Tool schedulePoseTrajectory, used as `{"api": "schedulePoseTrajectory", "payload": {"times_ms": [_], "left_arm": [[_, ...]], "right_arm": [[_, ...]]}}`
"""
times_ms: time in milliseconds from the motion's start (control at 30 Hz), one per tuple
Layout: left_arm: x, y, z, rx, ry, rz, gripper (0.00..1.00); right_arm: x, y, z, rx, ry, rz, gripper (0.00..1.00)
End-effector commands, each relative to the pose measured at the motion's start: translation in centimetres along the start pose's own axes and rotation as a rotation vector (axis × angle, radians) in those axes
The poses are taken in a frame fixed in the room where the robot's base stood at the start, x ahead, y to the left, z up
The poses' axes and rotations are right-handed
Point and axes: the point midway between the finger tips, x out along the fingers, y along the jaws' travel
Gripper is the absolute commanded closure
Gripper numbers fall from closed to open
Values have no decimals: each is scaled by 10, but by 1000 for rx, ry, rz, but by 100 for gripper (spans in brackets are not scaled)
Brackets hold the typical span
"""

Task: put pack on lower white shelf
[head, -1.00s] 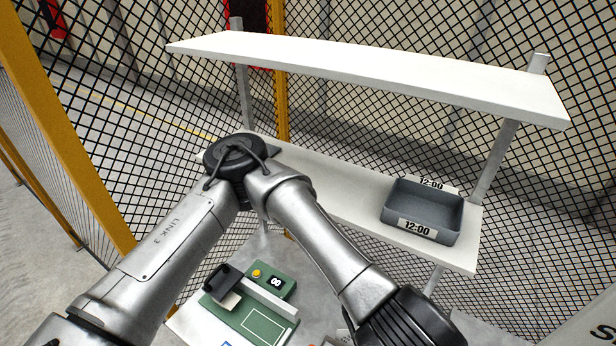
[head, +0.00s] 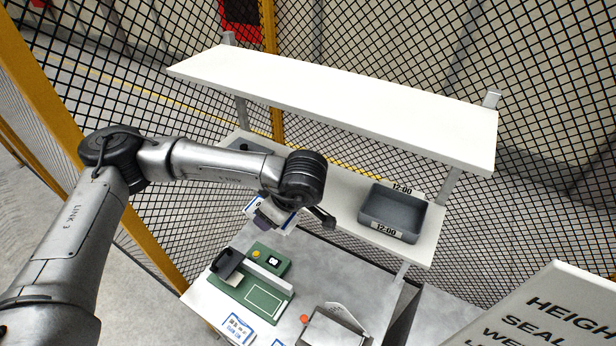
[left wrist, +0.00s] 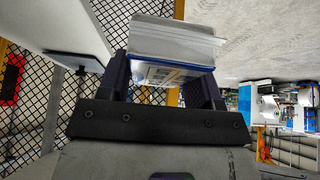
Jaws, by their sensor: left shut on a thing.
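The pack (left wrist: 172,45), white with blue edges and print, is between the fingers of my left gripper (left wrist: 165,85) in the left wrist view. My left gripper is shut on it. In the head view the left gripper (head: 268,215) holds the pack (head: 285,222) in the air, in front of the left part of the lower white shelf (head: 345,194) and above the worktable. The arm's wrist hides part of the pack and of that shelf. The pack appears apart from the shelf. My right gripper is not in view.
A grey bin (head: 393,212) labelled 12:00 stands on the right of the lower shelf. The upper white shelf (head: 340,98) overhangs it. Below is a table with a green fixture (head: 256,293). A lettered sign (head: 560,315) stands at lower right. Mesh fence is behind.

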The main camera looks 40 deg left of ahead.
Motion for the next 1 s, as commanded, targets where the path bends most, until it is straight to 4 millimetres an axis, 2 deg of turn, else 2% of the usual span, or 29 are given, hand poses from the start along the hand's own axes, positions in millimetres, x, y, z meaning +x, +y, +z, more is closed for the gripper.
{"api": "schedulePoseTrajectory", "payload": {"times_ms": [100,300,500,700,1000], "left_arm": [[-2,32,1,-2,-1,-1,69],[-5,82,0,0,1,0,69],[-3,119,1,2,0,2,69],[-2,138,2,5,0,2,69],[5,143,5,6,0,1,69]], "right_arm": [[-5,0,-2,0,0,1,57],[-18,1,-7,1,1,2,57],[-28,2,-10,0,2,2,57],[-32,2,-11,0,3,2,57],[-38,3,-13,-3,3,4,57]]}}
